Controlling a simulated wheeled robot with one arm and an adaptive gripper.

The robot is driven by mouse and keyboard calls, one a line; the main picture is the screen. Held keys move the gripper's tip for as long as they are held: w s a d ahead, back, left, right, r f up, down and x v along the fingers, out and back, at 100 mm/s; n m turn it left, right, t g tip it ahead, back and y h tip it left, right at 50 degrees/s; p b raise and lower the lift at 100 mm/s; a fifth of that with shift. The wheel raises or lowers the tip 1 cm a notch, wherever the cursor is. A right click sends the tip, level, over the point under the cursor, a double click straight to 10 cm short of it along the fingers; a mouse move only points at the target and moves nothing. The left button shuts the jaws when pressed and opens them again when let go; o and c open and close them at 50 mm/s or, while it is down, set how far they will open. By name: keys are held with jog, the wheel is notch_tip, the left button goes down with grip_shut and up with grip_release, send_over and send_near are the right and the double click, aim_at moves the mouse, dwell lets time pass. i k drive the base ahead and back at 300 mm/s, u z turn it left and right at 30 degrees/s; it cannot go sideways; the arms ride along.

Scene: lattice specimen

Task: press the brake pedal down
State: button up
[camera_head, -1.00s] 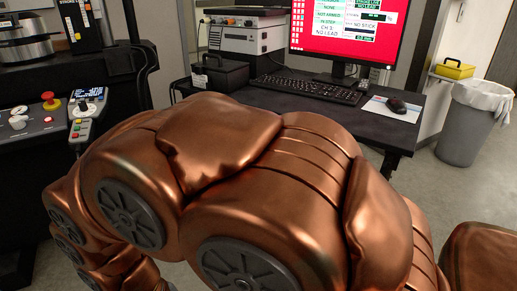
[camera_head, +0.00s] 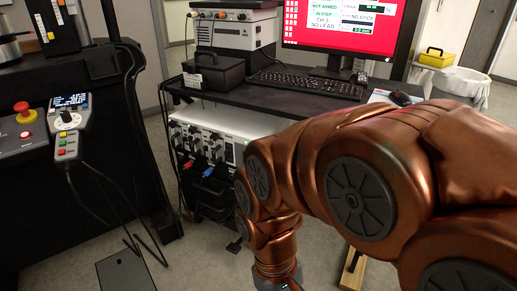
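I cannot pick out a brake pedal with certainty. A dark flat plate (camera_head: 126,272) lies on the floor at the lower left, cut off by the bottom edge. A small dark piece (camera_head: 234,246) shows on the floor below the desk, left of my arm; I cannot tell what it is. My copper arm reaches down at the lower middle and right of the view. Its far end runs off the bottom edge, so my gripper's fingers are not in view.
A desk (camera_head: 240,97) bears a monitor (camera_head: 345,22), a keyboard (camera_head: 305,84) and a black box (camera_head: 213,70). Below it stands a grey unit (camera_head: 235,126) with plugged cables. A control pendant (camera_head: 68,125) and a red emergency button (camera_head: 24,110) are at left. A bin (camera_head: 462,86) stands at right.

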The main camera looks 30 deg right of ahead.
aim_at(234, 248)
jog(key=k, duration=1.3)
jog(key=u, duration=0.6)
jog(key=i, duration=0.6)
jog(key=u, duration=0.6)
jog(key=i, duration=1.1)
jog(key=z, duration=0.45)
